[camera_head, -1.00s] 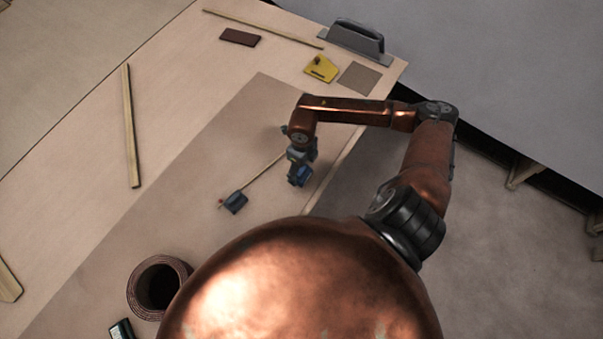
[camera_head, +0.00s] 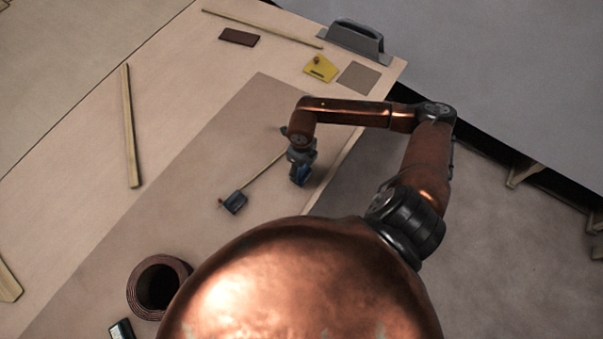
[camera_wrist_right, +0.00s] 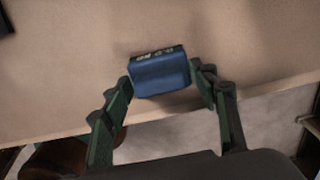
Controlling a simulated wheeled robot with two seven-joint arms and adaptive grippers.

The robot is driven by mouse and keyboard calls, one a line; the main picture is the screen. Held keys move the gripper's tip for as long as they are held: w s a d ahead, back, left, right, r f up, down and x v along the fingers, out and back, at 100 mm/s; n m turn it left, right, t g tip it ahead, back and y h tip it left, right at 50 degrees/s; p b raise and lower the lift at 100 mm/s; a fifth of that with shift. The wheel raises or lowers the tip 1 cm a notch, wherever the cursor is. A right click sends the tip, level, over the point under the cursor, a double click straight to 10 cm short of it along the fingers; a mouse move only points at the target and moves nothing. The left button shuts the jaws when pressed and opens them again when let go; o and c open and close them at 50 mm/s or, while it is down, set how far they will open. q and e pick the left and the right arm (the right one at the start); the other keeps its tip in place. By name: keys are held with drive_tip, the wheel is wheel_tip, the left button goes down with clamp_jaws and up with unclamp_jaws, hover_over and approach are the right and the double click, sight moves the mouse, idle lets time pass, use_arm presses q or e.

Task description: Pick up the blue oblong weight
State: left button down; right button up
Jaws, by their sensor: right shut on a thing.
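The blue oblong weight (camera_wrist_right: 160,75) is a blue block with a dark top face carrying pale markings. In the right wrist view it sits between the two green-and-black fingers of my right gripper (camera_wrist_right: 160,95), which touch its sides. In the head view my right gripper (camera_head: 302,172) points down at the table near its right edge, with the blue weight (camera_head: 301,175) at its tip. Whether the weight touches the table is hard to tell. My left gripper is not in view.
A brown roll (camera_head: 158,287) stands nearer. Wooden strips (camera_head: 130,125), a yellow piece (camera_head: 320,68), a sanding-float-like tool (camera_head: 354,41) and dark block (camera_head: 239,37) lie farther off.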

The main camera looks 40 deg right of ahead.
clamp_jaws()
drive_tip(key=shift+w+r, duration=0.1)
drive_tip(key=shift+r, duration=0.1)
